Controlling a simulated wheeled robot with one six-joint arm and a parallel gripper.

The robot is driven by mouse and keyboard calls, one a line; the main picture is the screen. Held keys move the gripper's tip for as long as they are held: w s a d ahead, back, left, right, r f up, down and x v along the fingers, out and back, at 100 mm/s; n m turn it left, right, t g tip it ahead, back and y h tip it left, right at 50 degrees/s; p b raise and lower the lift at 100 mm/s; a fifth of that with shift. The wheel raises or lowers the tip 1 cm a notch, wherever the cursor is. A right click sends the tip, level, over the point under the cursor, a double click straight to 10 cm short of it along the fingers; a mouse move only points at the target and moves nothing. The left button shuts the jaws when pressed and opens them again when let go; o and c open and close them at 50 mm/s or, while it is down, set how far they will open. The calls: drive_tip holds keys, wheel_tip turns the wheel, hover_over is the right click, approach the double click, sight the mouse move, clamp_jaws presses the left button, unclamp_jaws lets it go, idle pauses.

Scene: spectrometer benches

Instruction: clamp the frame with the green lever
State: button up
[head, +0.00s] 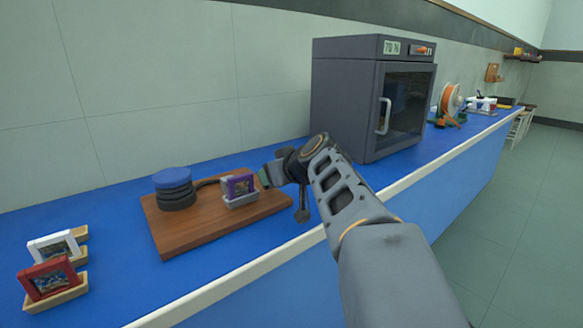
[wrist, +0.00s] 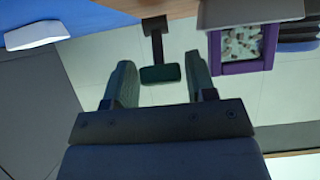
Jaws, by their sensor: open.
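The frame (head: 239,187) is purple with a picture inside. It stands upright in a grey holder (head: 240,201) on a wooden board, and it also shows in the wrist view (wrist: 216,55). The green lever (wrist: 160,74) is a dark stem with a dark green end pad, beside the frame in the wrist view. My gripper (wrist: 160,68) is open, with one finger on each side of the green pad. The pad lies around fingertip level; I cannot tell whether either finger touches it. In the head view my gripper (head: 270,178) is just right of the frame and hides the lever's surroundings.
A blue-topped dark round stack (head: 173,187) stands on the wooden board (head: 190,235), left of the frame. A white frame (head: 54,246) and a red frame (head: 49,281) stand in holders at the bench's left. A grey cabinet (head: 345,100) stands behind my arm.

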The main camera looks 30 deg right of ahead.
drive_tip(key=p+v, duration=0.1)
drive_tip(key=v, duration=1.1)
drive_tip(key=shift+p, duration=0.3)
drive_tip(key=shift+w, duration=0.1)
